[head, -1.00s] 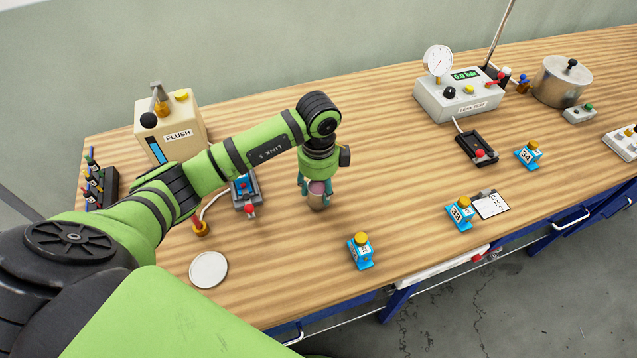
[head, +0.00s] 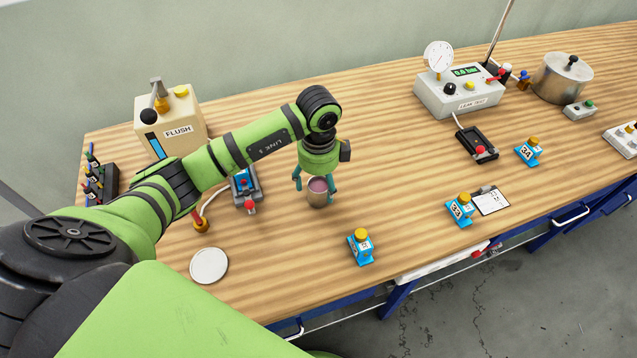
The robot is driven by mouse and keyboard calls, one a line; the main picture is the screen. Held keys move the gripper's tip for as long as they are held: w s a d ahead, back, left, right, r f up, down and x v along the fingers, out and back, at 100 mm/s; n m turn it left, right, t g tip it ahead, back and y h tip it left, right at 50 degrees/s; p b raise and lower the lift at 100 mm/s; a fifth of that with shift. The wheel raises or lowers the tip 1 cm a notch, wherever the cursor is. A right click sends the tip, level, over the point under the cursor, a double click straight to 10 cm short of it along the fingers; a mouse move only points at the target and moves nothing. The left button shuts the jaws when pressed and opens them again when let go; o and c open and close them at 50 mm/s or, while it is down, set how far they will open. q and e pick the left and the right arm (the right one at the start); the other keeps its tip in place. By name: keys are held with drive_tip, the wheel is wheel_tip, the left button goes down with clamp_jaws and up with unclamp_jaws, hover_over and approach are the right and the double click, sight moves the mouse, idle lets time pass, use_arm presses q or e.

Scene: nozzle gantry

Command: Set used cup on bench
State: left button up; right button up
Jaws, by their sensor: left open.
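The used cup (head: 317,198) is a small brownish cup with pinkish-purple contents. It stands upright on the wooden bench (head: 400,140), near the middle of the head view. My left gripper (head: 315,188) points down over the cup with its teal fingers spread on either side of the rim. The gripper is open, and the cup appears to rest on the bench. My right gripper is not in view.
Left of the cup are a flush unit (head: 170,122), a blue device with a red knob (head: 245,187) and a white disc (head: 209,266). A blue block with a yellow knob (head: 361,247) stands in front. Bare bench lies right of the cup.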

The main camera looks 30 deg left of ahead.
use_arm(q)
wheel_tip(320, 180, up, 11)
drive_tip(key=b, duration=0.1)
drive_tip(key=shift+r+b, duration=0.15)
drive_tip(key=shift+b, duration=0.2)
idle(0.3)
